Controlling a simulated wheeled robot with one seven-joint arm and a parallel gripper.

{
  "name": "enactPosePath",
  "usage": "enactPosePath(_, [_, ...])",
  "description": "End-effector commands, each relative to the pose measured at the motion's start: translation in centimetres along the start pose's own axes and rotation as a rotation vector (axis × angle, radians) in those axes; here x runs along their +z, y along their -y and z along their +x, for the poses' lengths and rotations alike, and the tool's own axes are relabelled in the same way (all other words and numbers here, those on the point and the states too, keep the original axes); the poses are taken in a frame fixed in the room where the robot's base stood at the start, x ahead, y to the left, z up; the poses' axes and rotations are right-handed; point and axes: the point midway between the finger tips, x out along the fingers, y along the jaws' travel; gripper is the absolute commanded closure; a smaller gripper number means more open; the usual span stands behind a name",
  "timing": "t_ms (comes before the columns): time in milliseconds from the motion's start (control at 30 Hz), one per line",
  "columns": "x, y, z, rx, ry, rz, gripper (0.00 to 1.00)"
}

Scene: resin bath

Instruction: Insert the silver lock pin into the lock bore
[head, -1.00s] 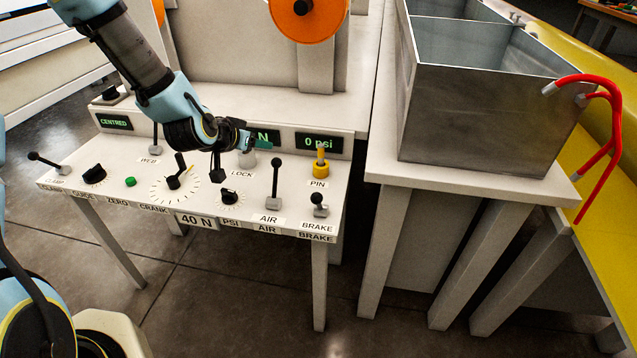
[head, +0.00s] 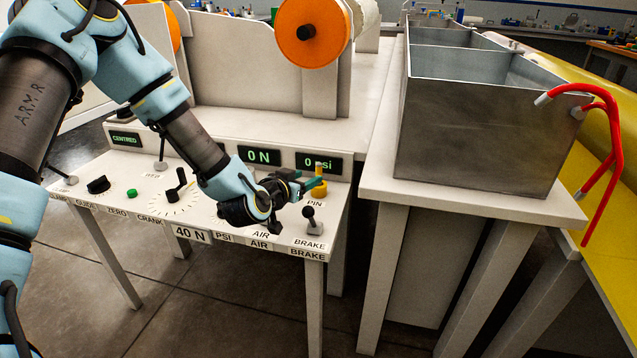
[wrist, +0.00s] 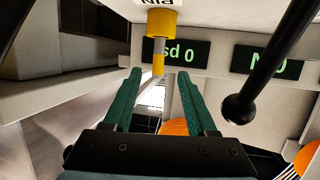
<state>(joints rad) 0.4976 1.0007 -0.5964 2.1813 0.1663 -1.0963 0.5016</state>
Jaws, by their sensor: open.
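The lock pin (head: 319,170) stands upright in a yellow holder (head: 321,192) by the PIN label, at the right of the console. My gripper (head: 313,184) is open, right beside the pin. In the wrist view its green fingers (wrist: 158,78) lie on either side of the pin's line, with no visible contact. The lock bore and its LOCK label are hidden behind my arm.
The BRAKE lever (head: 309,218) stands just in front of the pin holder. A black-knobbed lever (wrist: 240,107) is close to the right finger in the wrist view. Displays (head: 259,158) line the console's back. A metal tank (head: 480,125) stands to the right.

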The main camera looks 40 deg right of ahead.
Motion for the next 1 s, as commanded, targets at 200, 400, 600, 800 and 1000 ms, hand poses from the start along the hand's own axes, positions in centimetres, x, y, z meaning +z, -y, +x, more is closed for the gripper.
enactPosePath(200, [-0.1,0.0,3.0,0.0,0.0,-0.002,0.43])
enactPosePath(400, [-0.1,0.0,5.2,0.0,0.0,-0.001,0.43])
enactPosePath(600, [-0.3,-0.2,7.0,0.0,0.0,-0.003,0.43])
enactPosePath(800, [-0.3,-0.2,9.8,0.0,0.001,-0.002,0.43])
enactPosePath(1000, [-0.2,-0.3,10.7,0.0,0.0,0.0,0.43])
